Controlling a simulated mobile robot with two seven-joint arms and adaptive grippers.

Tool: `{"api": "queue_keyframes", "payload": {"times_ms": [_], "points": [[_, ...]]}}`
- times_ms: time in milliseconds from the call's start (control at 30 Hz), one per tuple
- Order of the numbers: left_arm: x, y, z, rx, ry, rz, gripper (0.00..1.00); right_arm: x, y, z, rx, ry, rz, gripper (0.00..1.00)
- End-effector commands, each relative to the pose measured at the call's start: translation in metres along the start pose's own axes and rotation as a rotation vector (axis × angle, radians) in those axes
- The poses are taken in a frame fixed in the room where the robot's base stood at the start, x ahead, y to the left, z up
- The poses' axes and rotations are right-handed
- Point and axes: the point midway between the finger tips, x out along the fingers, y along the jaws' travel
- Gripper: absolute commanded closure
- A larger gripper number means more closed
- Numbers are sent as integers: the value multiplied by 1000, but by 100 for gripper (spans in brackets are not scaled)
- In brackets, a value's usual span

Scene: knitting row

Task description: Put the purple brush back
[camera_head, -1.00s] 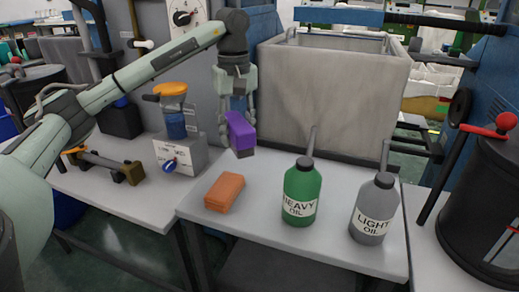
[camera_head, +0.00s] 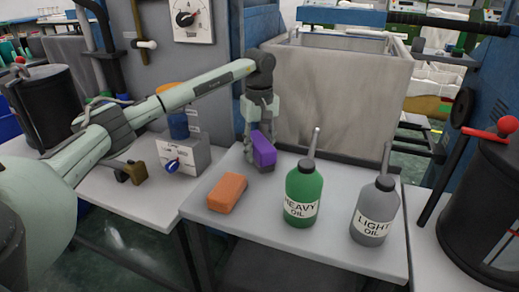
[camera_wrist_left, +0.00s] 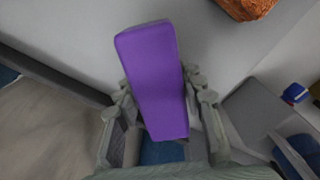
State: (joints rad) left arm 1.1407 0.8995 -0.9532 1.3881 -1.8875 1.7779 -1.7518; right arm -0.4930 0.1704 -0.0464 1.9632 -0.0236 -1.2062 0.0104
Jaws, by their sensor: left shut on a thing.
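The purple brush (camera_head: 264,149) is a small block with a purple top and a dark underside. My left gripper (camera_head: 252,143) is shut on it and holds it at the back of the white table, in front of the grey bin. In the left wrist view the purple brush (camera_wrist_left: 155,75) sits between the fingers of my left gripper (camera_wrist_left: 158,100). I cannot tell whether its underside touches the table. My right gripper is not in view.
An orange brush-like block (camera_head: 227,192) lies on the white table (camera_head: 252,219) in front. A green heavy oil bottle (camera_head: 301,196) and a grey light oil bottle (camera_head: 374,215) stand to the right. The grey bin (camera_head: 340,100) stands behind.

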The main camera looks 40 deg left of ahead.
Motion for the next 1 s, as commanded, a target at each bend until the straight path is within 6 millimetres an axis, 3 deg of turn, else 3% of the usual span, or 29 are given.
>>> {"api": "queue_keyframes", "payload": {"times_ms": [167,200,333,733,1000], "points": [[4,0,0,0,0,-1,85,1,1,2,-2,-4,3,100],[3,0,0,0,0,-1,57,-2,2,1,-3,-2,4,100],[3,0,0,0,0,-1,41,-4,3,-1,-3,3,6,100],[-5,0,0,0,1,2,41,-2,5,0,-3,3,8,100],[-58,1,0,0,2,4,41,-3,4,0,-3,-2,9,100]]}}
